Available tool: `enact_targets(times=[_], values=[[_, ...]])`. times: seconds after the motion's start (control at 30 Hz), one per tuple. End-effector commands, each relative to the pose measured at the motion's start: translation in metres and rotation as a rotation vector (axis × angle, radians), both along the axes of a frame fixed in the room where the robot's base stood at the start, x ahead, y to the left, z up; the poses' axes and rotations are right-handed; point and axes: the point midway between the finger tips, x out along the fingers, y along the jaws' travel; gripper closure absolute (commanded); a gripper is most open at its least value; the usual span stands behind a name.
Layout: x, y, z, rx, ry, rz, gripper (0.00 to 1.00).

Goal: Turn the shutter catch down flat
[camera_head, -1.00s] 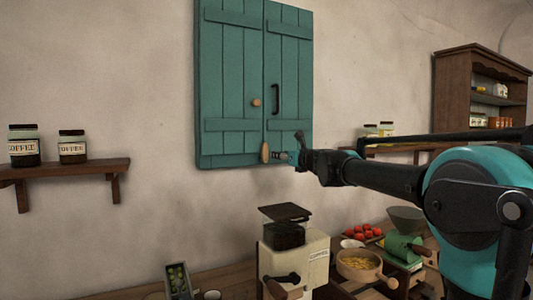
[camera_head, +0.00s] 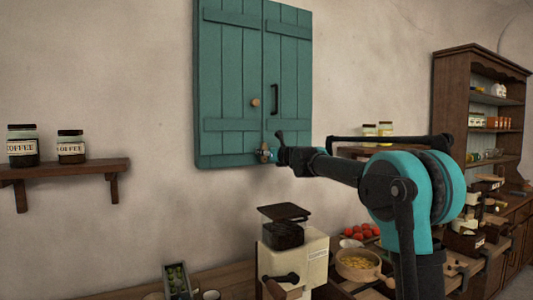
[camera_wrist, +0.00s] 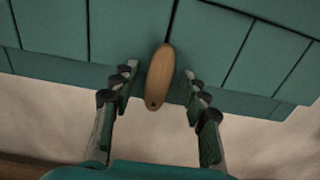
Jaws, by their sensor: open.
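The shutter catch (camera_wrist: 159,78) is a long tan wooden piece at the lower edge of the teal shutters (camera_head: 230,70). In the wrist view it lies along the seam between the two leaves. My gripper (camera_wrist: 160,72) is open, with one finger on each side of the catch and a visible gap to both. In the head view my gripper (camera_head: 266,154) is at the bottom of the shutters and hides most of the catch.
A round wooden knob (camera_head: 255,103) and a black handle (camera_head: 274,99) stand out from the shutters above. A coffee grinder (camera_head: 292,250) stands below my arm. A shelf with jars (camera_head: 72,168) is at the left. The wall around the shutters is bare.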

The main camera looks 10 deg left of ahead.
Motion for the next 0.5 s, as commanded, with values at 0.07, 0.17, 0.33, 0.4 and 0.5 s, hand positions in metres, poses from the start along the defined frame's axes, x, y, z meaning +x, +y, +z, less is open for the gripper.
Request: enact_targets(times=[0.07,0.17,0.33,0.4,0.5], values=[[0.0001,0.0002,0.0000,0.000,0.000,0.000,0.55],[0.0000,0.0001,0.0000,0.000,0.000,0.000,0.55],[-0.0001,0.0001,0.0000,0.000,0.000,0.000,0.74],[-0.0001,0.0000,0.0000,0.000,0.000,0.000,0.82],[-0.0001,0.0000,0.0000,0.000,0.000,0.000,0.95]])
